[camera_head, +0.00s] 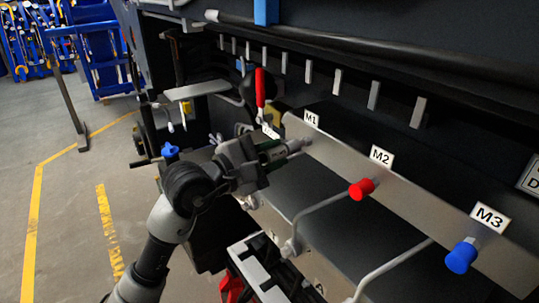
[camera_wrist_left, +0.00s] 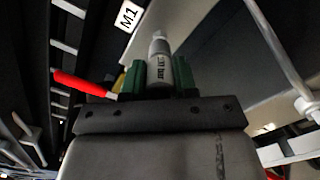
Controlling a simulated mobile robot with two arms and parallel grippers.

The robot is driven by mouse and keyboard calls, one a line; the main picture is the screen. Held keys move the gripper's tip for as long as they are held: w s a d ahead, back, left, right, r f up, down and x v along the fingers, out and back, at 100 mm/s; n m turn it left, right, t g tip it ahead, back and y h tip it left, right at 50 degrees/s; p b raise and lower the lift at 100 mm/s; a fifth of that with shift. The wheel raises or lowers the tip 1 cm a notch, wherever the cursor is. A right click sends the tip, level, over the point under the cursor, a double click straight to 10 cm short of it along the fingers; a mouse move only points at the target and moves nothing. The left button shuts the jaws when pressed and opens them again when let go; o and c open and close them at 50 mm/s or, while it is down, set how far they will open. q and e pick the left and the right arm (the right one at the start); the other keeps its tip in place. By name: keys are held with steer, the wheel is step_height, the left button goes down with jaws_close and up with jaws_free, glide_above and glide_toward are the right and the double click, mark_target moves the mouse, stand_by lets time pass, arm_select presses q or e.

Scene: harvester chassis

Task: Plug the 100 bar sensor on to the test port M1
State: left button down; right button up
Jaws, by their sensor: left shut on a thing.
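My left gripper (camera_head: 284,150) is shut on the grey 100 bar sensor (camera_wrist_left: 161,70), with its green fingers on either side of the sensor body. The sensor's label faces the left wrist camera. Its front end points at the metal strip just below the M1 label (camera_head: 311,119), which also shows in the left wrist view (camera_wrist_left: 127,15). The test port M1 (camera_head: 305,143) is at the sensor's tip and mostly hidden. I cannot tell whether the two are joined or only close. My right gripper is not in view.
On the same strip are a red cap (camera_head: 361,189) by M2 and a blue cap (camera_head: 461,257) by M3. Grey pipes (camera_head: 322,206) run below. A red handle (camera_head: 260,88) stands left of M1. A black-and-white holder (camera_head: 262,272) is at the bottom. Open floor lies left.

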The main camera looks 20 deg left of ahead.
arm_select(q)
steer(key=shift+w+d, duration=0.4)
steer(key=shift+w, duration=0.15)
steer(key=c, duration=0.8)
jaws_free()
